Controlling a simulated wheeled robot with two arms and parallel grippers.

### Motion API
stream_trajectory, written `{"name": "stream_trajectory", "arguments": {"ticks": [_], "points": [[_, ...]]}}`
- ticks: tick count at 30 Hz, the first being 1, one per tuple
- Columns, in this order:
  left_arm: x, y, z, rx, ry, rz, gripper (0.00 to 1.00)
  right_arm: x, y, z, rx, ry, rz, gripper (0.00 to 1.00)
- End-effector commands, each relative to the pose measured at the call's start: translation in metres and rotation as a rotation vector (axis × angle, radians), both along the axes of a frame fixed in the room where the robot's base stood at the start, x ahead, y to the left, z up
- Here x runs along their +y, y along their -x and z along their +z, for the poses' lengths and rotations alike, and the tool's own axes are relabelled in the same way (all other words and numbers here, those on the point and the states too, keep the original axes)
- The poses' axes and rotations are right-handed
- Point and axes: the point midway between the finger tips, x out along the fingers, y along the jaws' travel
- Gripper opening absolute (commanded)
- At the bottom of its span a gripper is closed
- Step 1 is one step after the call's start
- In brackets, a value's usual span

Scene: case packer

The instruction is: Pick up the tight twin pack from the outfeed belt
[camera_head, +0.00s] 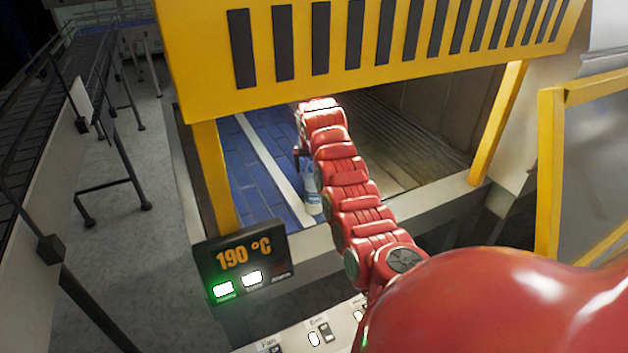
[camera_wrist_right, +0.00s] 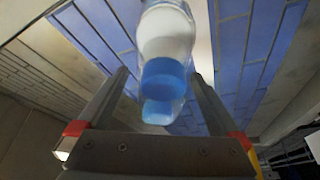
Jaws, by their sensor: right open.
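The twin pack (camera_head: 313,203) stands on the blue outfeed belt (camera_head: 247,178) inside the yellow-framed machine, partly hidden behind my right arm. In the right wrist view it shows as clear bottles with white labels and two blue caps (camera_wrist_right: 165,80). My right gripper (camera_wrist_right: 160,75) is open, with one finger on each side of the pack; I cannot tell whether either finger touches it. In the head view my red right arm reaches through the opening, and its gripper is mostly hidden. My left gripper is not in view.
The yellow slotted guard (camera_head: 370,45) hangs over the opening, with yellow posts (camera_head: 213,175) at both sides. A display reading 190 °C (camera_head: 243,262) stands at the front left corner. A switch panel (camera_head: 300,335) lies below. A roller conveyor (camera_head: 45,80) runs at the far left.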

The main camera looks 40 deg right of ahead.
Motion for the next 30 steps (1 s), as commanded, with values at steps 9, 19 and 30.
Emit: {"name": "stream_trajectory", "arguments": {"ticks": [9,19,30], "points": [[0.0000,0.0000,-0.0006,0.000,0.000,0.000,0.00,0.0001,0.0001,-0.0003,0.001,-0.001,0.000,0.59],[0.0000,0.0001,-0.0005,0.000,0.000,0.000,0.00,0.0002,0.0002,-0.0001,0.001,-0.001,0.000,0.00],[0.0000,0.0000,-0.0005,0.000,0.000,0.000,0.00,0.0001,0.0001,0.0005,0.001,-0.001,0.000,0.00]]}}
